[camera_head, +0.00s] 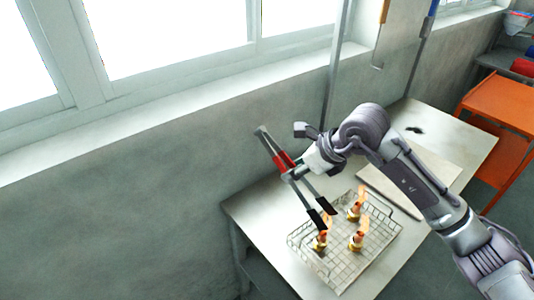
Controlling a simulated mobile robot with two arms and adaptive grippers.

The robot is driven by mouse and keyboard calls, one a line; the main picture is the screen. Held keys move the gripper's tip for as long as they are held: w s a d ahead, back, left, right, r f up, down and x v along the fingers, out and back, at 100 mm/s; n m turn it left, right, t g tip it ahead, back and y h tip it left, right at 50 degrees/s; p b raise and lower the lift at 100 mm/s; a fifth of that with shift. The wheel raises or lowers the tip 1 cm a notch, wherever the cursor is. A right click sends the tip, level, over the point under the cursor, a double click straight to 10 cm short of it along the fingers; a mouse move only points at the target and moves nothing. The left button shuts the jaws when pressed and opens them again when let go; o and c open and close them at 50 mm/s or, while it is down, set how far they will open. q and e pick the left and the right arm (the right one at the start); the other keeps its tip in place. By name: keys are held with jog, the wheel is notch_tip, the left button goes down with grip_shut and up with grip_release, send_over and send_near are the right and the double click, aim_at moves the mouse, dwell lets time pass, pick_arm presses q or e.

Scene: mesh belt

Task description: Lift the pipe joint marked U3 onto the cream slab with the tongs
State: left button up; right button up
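My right gripper (290,166) is shut on the red-gripped tongs (305,186), which slant down to the right. The tongs' two black tips are apart and sit over the wire basket (374,252); I see nothing between them. Three brass-coloured pipe joints with orange flames stand in the basket: a left one (319,243) just below the tips, a back one (354,213) and a right one (356,242). Their marks are too small to read, so I cannot tell which is U3. The cream slab (378,183) lies behind the basket, partly hidden by my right arm. My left gripper is out of view.
The basket and slab stand on a pale table (258,205) against a grey wall. A small dark object (414,130) lies at the table's far end. An orange table (497,101) stands at the right. Upright poles rise behind the table.

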pick_arm(q)
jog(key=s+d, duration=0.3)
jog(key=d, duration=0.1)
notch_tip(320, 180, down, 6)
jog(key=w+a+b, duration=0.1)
jog(key=b, duration=0.5)
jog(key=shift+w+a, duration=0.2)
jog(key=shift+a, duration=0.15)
pick_arm(e)
notch_tip(320, 180, down, 10)
jog(key=shift+s+d+r, duration=0.15)
jog(key=shift+s+d, duration=0.05)
jog(key=shift+d, duration=0.1)
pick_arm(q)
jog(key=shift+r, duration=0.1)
pick_arm(e)
jog(key=shift+c, duration=0.3)
